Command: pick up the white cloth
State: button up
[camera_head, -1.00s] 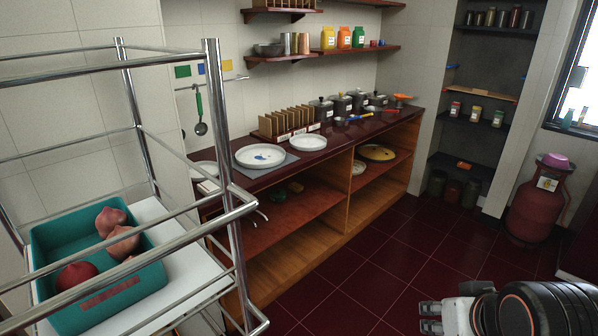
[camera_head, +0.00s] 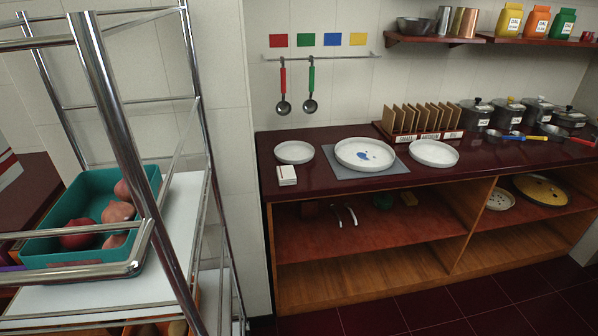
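A small white folded stack (camera_head: 287,176), which looks like the white cloth, lies at the front left of the dark red counter (camera_head: 330,189). It is in front of a small white plate (camera_head: 294,152) and left of a grey mat (camera_head: 397,166). On the mat is a larger white plate (camera_head: 364,154) with a blue mark. My gripper is out of view.
A metal rack (camera_head: 120,110) with a teal crate (camera_head: 150,180) of reddish round items stands at the left, near me. A third white plate (camera_head: 434,153), a wooden slotted rack (camera_head: 418,122) and several pots stand farther right. Open floor (camera_head: 420,312) lies before the counter.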

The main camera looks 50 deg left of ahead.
aim_at(286, 174)
jog(key=i+j+u, duration=0.1)
jog(key=i+u, duration=0.65)
jog(key=u, duration=0.2)
jog(key=i+l+u, duration=0.2)
jog(key=i+u, duration=0.7)
jog(key=i+l+u, duration=0.1)
jog(key=i+u, duration=0.4)
jog(key=i+l+u, duration=0.25)
jog(key=u, duration=0.2)
jog(key=i+l+u, duration=0.45)
